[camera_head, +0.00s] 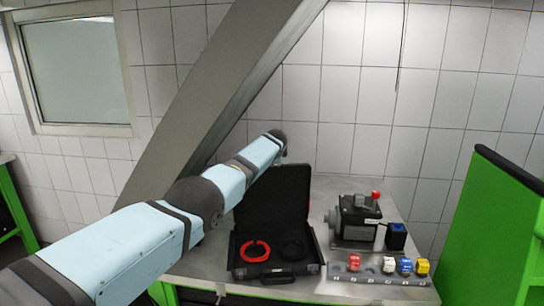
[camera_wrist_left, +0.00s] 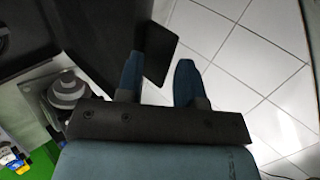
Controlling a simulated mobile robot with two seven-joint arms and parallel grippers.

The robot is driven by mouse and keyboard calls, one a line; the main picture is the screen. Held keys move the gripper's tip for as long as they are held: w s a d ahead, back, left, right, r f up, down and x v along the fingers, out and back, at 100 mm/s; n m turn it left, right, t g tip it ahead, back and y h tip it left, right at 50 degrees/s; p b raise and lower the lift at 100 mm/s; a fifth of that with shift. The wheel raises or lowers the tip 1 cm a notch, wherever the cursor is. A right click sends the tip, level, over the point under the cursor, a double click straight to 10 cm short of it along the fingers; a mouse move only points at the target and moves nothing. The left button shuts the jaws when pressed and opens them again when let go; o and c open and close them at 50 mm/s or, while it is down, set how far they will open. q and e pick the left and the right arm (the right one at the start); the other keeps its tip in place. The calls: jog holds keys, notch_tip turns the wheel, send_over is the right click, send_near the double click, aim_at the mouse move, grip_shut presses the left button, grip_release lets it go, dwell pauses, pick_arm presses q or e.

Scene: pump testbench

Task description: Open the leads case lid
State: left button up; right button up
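The leads case (camera_head: 277,270) is a black case lying on the bench in the head view. Its lid (camera_head: 285,195) stands upright at the back, so the case is open. A red coiled lead (camera_head: 255,251) and a black coiled lead (camera_head: 292,249) lie inside. My left arm reaches in from the left, and its gripper end (camera_head: 278,142) is just above and behind the lid's top edge. In the left wrist view the two blue fingers (camera_wrist_left: 158,78) are apart. A dark panel, probably the lid, shows behind and between them; contact cannot be told. My right gripper is not in view.
Right of the case stand a black-and-grey pump (camera_head: 357,218) and a small blue-topped block (camera_head: 396,236). In front of them is a grey rail (camera_head: 345,277) with several coloured parts. A green panel (camera_head: 490,225) stands at the right. A slanted grey beam (camera_head: 225,90) runs behind my arm.

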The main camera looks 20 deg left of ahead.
pick_arm(q)
jog(key=p+v, duration=0.2)
jog(key=v, duration=1.1)
jog(key=shift+s+d+r+p, duration=0.15)
jog(key=shift+s+p, duration=0.1)
jog(key=shift+p, duration=0.1)
